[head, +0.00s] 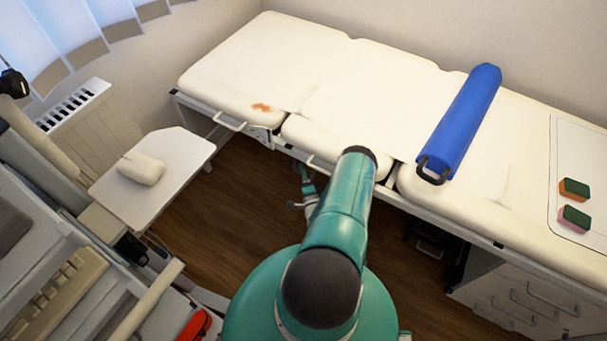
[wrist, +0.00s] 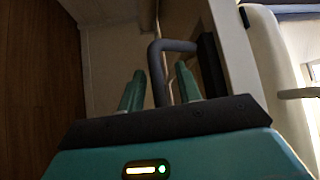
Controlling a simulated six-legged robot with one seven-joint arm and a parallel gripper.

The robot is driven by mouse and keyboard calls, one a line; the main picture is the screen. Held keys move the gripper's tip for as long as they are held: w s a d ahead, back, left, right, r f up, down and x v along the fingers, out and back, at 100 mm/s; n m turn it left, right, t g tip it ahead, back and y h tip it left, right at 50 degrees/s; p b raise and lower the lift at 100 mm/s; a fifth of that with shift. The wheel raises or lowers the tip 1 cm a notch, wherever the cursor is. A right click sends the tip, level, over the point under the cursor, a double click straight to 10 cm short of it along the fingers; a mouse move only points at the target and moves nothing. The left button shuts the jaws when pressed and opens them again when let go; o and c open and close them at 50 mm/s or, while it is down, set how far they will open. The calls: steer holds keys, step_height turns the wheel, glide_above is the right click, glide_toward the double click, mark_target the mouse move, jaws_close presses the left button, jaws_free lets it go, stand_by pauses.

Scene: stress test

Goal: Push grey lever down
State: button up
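In the wrist view, the grey lever (wrist: 157,62) is a bent tube that comes out of a dark block (wrist: 209,62) on the pale bed frame. My gripper (wrist: 160,70) has its two green fingers apart, with the lever's long part lying between them in the picture. I cannot tell whether either finger touches it. The lever's lower end is hidden behind my gripper body. In the head view, my gripper (head: 305,190) is low beside the bed's front edge, partly hidden by my arm. I cannot make out the lever clearly there.
The cream bed (head: 330,95) runs along the wall, with a blue roll (head: 462,120) and two sponges (head: 574,190) on it. A white handle (head: 231,122) sticks out of its edge. A small side table (head: 190,155) stands at the left. Wooden floor (head: 235,190) lies bare between.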

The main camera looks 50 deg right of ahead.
steer(key=shift+a, duration=0.15)
steer(key=shift+s+a+f, duration=0.15)
steer(key=shift+s, duration=0.1)
steer(key=v, duration=1.3)
